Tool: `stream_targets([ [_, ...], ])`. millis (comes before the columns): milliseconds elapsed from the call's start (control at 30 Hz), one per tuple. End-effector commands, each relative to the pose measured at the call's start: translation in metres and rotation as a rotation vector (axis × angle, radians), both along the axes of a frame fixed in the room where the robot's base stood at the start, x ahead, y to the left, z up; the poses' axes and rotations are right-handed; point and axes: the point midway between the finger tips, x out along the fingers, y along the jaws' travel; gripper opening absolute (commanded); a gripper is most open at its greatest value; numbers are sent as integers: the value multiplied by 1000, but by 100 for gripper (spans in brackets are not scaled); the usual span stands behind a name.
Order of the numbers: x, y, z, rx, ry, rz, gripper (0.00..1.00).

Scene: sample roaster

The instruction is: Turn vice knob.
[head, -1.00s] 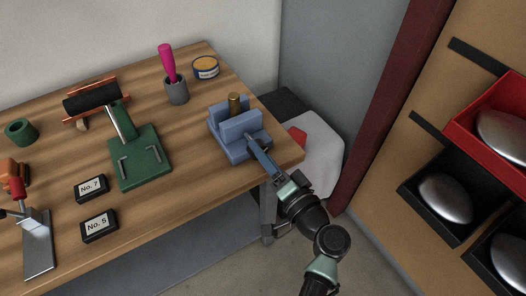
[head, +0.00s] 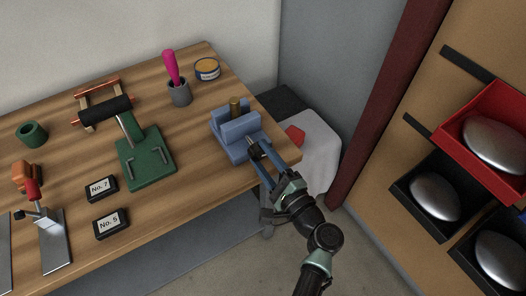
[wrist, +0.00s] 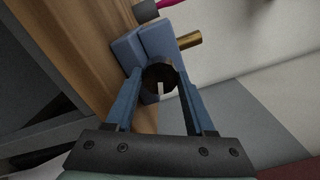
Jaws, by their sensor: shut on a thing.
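The blue vice (head: 227,133) stands at the right end of the wooden bench, with a brass cylinder (head: 235,107) upright in its jaws. In the wrist view the vice (wrist: 127,50) and the brass cylinder (wrist: 188,40) lie beyond my fingertips. The dark round vice knob (wrist: 160,75) sits between my two fingers, with a pale mark on its face. My gripper (head: 263,149) reaches the vice's front side and is shut on the knob; it also shows in the wrist view (wrist: 161,82). In the head view my fingers partly hide the knob.
A grey cup (head: 180,94) with a pink-handled tool and a round tin (head: 207,70) stand behind the vice. A green stand (head: 147,160) and two labelled black blocks (head: 101,188) are to the left. Shelf trays (head: 437,196) stand at the right.

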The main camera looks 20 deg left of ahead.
Motion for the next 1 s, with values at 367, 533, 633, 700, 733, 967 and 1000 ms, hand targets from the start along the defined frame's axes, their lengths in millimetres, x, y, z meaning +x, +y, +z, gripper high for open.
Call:
stream_targets([
  [367,0,-1,1,213,277,-2,0],
  [533,-1,0,1,292,377,-3,0],
  [633,-1,0,0,329,425,-1,0],
  [700,-1,0,0,351,453,-1,0],
  [733,-1,0,-1,360,464,-1,0],
  [967,-1,0,-1,401,516,-2,0],
  [1000,-1,0,-2,405,521,-2,0],
])
